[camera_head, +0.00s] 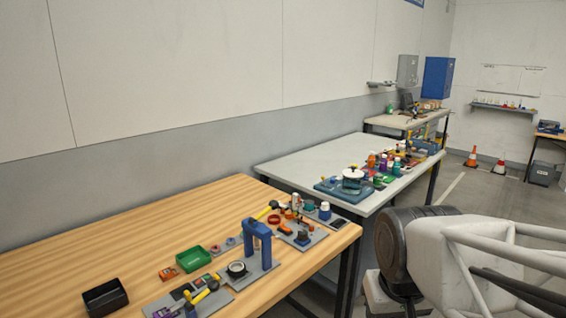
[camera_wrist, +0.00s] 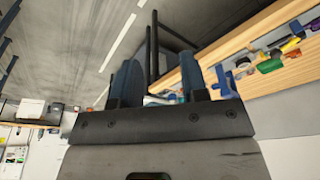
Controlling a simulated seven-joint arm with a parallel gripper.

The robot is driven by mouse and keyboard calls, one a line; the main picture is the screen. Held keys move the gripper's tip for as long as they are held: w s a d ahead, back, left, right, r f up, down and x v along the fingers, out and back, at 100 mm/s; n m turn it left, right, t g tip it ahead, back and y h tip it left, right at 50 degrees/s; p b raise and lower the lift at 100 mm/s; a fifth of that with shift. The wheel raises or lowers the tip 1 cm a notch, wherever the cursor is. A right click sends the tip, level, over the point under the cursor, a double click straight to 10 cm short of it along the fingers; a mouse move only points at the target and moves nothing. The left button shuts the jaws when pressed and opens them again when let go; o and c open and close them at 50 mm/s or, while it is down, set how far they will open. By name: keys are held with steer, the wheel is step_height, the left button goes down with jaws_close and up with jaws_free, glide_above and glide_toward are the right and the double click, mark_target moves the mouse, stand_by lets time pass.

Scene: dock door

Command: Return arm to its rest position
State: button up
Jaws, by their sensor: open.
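My gripper (camera_wrist: 163,82) shows in the wrist view as dark blue fingers in front of a dark grey mount. The fingers stand apart, with nothing held between them. It is in free space, and the wrist view is strongly tilted, with a wooden table edge at the upper right beyond the fingers. In the head view I cannot make out the gripper's fingers.
A wooden table (camera_head: 60,262) holds a black bin (camera_head: 105,298), a green bin (camera_head: 193,259), a blue arch-shaped stand (camera_head: 258,243) and small tools. A grey table (camera_head: 300,165) behind holds bottles. Orange cones (camera_head: 471,157) stand on open floor.

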steer(key=s, duration=0.1)
steer(key=s+d, duration=0.1)
steer(key=s, duration=0.1)
steer(key=shift+s+d+f+m, duration=0.1)
steer(key=shift+d+f+m, duration=0.15)
steer(key=shift+f+m, duration=0.1)
